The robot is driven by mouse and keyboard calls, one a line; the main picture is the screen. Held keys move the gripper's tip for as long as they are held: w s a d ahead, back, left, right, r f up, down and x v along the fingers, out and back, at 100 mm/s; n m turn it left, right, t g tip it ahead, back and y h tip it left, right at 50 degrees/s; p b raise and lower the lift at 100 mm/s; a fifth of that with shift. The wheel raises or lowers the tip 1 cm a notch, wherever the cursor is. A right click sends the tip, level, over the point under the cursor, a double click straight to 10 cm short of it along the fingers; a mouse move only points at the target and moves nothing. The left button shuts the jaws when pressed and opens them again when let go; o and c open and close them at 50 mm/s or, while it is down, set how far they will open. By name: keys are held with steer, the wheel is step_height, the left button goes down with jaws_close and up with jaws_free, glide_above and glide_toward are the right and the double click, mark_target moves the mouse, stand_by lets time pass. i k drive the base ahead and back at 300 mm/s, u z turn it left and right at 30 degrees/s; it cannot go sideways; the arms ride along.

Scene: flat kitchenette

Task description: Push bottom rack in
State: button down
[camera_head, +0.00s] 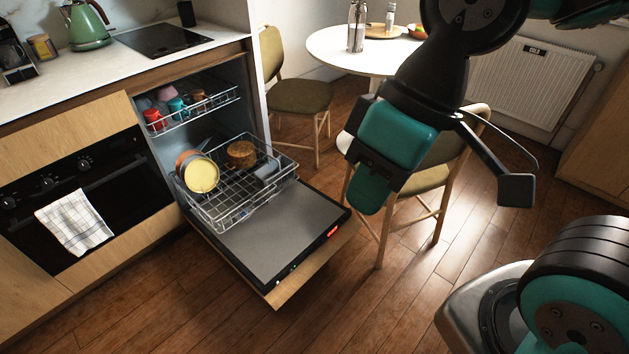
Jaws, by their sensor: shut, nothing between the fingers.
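The dishwasher's bottom rack (236,208) is a grey wire basket. It is pulled out over the open door (283,232), which lies folded down. The rack holds a yellow plate (202,175) with other plates behind it, a brown round item (241,154) and a grey item at its right side. The top rack (207,108) with red, teal and brown cups sits inside the dishwasher. My gripper (370,196) is shut and empty, pointing down to the right of the rack and apart from it. It appears in front of a chair.
A chair (418,178) stands right of the door, with a white round table (345,48) and a second chair (299,97) behind. The oven (105,160) with a checkered towel is left of the dishwasher. The wooden floor (190,310) in front is clear.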

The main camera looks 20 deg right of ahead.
mark_target(175, 187)
steer(key=z, duration=0.1)
steer(key=i, duration=1.25)
steer(key=u, duration=0.95)
